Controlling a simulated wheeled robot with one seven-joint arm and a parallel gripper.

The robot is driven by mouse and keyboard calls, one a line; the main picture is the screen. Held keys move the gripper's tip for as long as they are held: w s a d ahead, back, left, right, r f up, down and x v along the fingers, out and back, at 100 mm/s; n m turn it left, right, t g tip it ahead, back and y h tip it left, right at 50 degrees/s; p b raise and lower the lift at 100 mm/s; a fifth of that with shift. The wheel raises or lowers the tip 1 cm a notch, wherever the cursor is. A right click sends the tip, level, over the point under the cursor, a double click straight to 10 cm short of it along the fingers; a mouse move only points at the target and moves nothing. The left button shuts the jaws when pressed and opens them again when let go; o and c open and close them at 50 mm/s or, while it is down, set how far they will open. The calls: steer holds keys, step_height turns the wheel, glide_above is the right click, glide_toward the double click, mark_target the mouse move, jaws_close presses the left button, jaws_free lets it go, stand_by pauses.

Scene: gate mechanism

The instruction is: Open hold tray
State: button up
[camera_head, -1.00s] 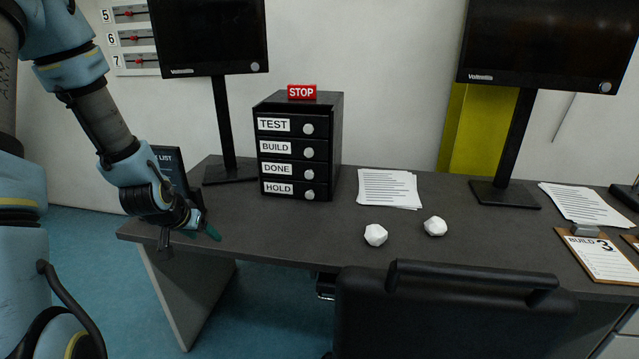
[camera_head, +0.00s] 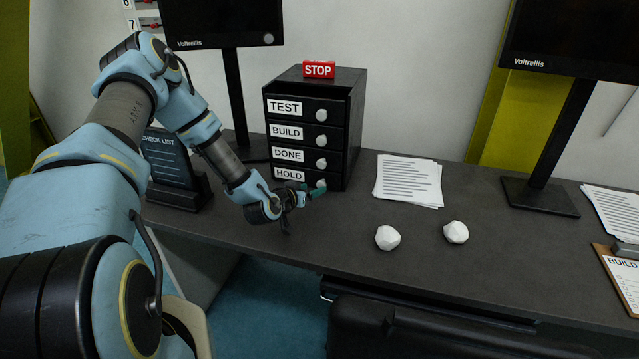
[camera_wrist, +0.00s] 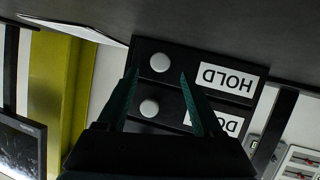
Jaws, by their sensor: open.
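The HOLD tray (camera_head: 289,174) is the lowest drawer of a small black drawer unit (camera_head: 356,120) on the desk, and it is shut. Its round white knob (camera_head: 321,183) is at the tray's right end. My gripper (camera_head: 318,190) is in front of this knob, with its teal fingers open. In the wrist view, which is upside down, the HOLD knob (camera_wrist: 160,62) lies between the lines of the two open fingertips (camera_wrist: 158,75), just beyond them. I cannot tell whether a finger touches it. The DONE knob (camera_wrist: 149,108) shows between the fingers.
The TEST, BUILD and DONE trays are shut, and a red STOP sign (camera_head: 319,69) sits on top. A checklist stand (camera_head: 175,170) is to the left. Papers (camera_head: 408,180) and two white crumpled lumps (camera_head: 388,238) lie to the right. A black chair (camera_head: 430,325) is in front.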

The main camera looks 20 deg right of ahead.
mark_target(321, 186)
steer(key=shift+p+x, duration=0.55)
steer(key=shift+x, duration=2.1)
steer(key=shift+c, duration=0.2)
jaws_close()
